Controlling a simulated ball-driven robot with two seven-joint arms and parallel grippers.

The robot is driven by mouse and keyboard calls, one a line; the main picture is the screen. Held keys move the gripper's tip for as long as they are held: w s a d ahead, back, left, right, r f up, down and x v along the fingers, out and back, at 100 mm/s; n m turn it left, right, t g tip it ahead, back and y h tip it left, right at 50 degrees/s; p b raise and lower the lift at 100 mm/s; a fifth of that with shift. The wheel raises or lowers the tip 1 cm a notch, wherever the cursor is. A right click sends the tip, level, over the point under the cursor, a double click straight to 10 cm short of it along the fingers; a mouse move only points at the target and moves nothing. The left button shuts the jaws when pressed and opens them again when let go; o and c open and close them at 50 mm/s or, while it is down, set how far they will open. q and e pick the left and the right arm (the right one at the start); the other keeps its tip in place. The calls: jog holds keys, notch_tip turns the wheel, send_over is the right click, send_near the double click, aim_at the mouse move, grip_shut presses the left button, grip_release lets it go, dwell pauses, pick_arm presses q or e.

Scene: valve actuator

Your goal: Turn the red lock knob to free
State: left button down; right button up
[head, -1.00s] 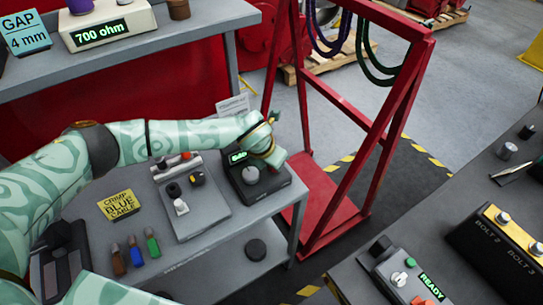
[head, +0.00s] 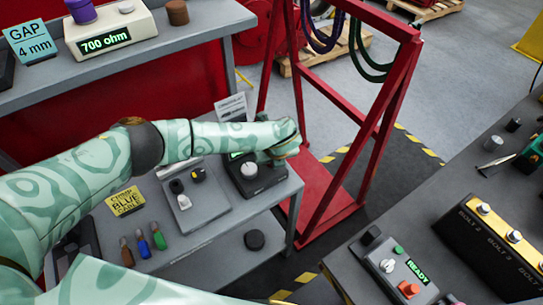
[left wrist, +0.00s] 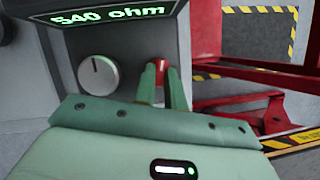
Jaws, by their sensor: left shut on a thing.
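The red lock knob (left wrist: 159,64) shows in the left wrist view between the two green fingers of my left gripper (left wrist: 160,72), to the right of a round pale dial (left wrist: 98,76). The gripper is shut on the red knob, and the fingers hide most of it. The box (head: 258,186) that carries them has a display (left wrist: 110,17) reading "540 ohm". In the head view my left gripper (head: 285,150) is over the box's right rear side and hides the red knob. My right gripper is not seen.
A grey panel (head: 205,215) with small controls sits left of the box. A red frame (head: 350,170) stands just right of the bench. A table at right holds a "READY" box (head: 390,272) and a long bolt block (head: 490,240).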

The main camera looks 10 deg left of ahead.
pick_arm(q)
jog(key=shift+w+d+n+y, duration=0.1)
jog(key=shift+n+y, duration=0.2)
jog(key=shift+n, duration=0.9)
jog(key=c, duration=1.5)
grip_release()
jog(key=shift+o, duration=0.2)
jog(key=p+v, duration=0.2)
jog(key=v, duration=1.4)
jog(key=shift+w+r, duration=0.25)
jog(key=shift+w, duration=0.05)
jog(key=shift+d+f+g, duration=0.1)
jog(key=shift+g, duration=0.2)
